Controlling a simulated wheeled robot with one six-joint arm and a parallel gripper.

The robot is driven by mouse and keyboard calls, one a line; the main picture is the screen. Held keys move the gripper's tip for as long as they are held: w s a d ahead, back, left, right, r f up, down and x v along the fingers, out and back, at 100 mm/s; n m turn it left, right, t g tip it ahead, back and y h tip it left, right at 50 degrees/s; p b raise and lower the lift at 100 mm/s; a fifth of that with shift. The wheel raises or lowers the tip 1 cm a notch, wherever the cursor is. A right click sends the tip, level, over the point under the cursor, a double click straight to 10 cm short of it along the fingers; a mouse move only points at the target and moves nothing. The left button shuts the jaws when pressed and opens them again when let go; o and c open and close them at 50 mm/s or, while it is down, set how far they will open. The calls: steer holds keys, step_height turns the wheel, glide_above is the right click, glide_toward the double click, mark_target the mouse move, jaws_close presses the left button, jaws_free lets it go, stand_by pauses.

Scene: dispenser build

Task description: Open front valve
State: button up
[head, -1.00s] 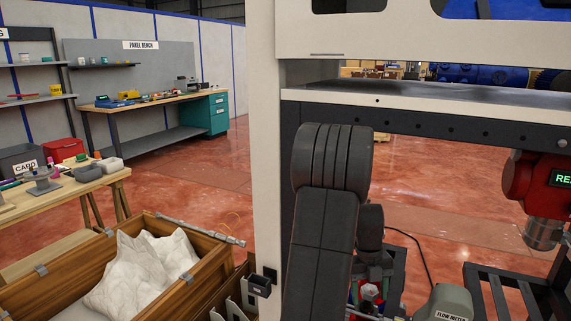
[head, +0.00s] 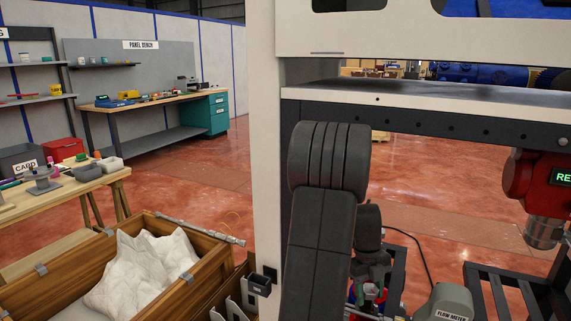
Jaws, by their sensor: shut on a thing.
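My gripper (head: 371,274) shows at the bottom of the head view, low behind my dark arm link and pointing down. Its jaws are shut around a small part among red, green and metal fittings, which looks like the front valve (head: 368,291). The valve is mostly covered by the gripper and my arm, so its handle angle cannot be told. A grey flow meter (head: 452,302) with a label sits just right of it.
A white upright post (head: 266,130) and a dark crossbeam (head: 450,124) frame my arm. A red unit with a green display (head: 530,185) hangs at the right. A wooden crate with a white sack (head: 140,270) stands at lower left. Red floor lies open behind.

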steer(key=shift+n+t, duration=0.3)
steer(key=shift+n, duration=1.4)
steer(key=shift+b, duration=0.3)
steer(key=shift+n, duration=0.5)
steer(key=shift+n+t+h, duration=0.3)
steer(key=shift+n+h, duration=0.1)
steer(key=shift+n, duration=0.8)
steer(key=shift+n+b, duration=0.3)
steer(key=shift+n, duration=0.1)
steer(key=shift+n+t, duration=0.3)
steer(key=shift+n, duration=1)
